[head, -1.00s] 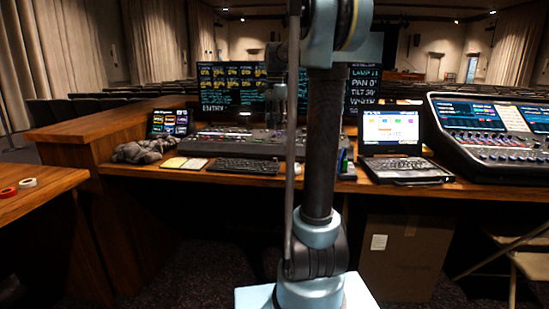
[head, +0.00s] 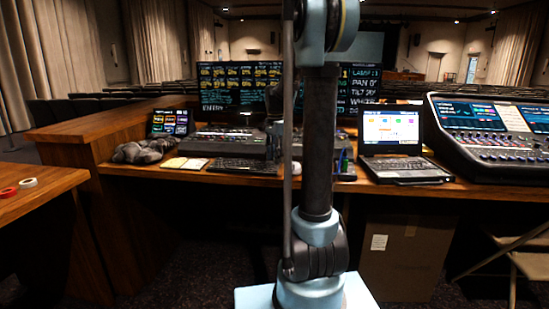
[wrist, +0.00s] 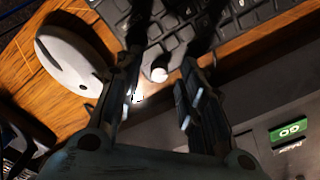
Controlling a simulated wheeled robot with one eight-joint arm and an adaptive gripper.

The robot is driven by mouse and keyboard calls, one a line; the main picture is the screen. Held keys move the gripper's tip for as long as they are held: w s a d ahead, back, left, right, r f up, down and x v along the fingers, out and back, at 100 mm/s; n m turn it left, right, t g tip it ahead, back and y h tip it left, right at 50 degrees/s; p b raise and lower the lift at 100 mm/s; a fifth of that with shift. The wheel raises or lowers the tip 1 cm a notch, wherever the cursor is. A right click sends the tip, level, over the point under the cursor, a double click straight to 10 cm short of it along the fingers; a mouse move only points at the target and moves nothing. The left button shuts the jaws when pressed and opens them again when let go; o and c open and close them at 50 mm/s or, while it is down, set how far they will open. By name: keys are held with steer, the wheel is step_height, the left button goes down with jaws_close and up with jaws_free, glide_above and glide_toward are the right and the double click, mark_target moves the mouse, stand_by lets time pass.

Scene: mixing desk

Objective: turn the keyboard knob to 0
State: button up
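In the wrist view, a black keyboard (wrist: 240,18) lies on the wooden desk along the top. A small pale knob (wrist: 158,74) shows at its near edge, between the fingers of my gripper (wrist: 160,78). The fingers are open, one on each side of the knob, with a visible gap around it. I cannot tell whether they reach down to its height. In the head view, the keyboard (head: 245,166) lies on the desk left of my arm. The knob is too small to make out there, and its pointer setting is not readable in either view.
A white rounded object (wrist: 72,62) lies beside the left finger on the desk (wrist: 35,85). In the head view, a laptop (head: 390,135) and a mixing console (head: 490,135) stand to the right. A grey crumpled cloth (head: 143,151) and a notebook (head: 186,163) lie to the left.

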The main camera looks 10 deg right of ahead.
steer(key=shift+f, duration=0.15)
steer(key=shift+c, duration=0.2)
jaws_close()
steer(key=n, duration=0.4)
steer(key=shift+n, duration=0.4)
steer(key=n, duration=0.9)
steer(key=shift+n, duration=2.1)
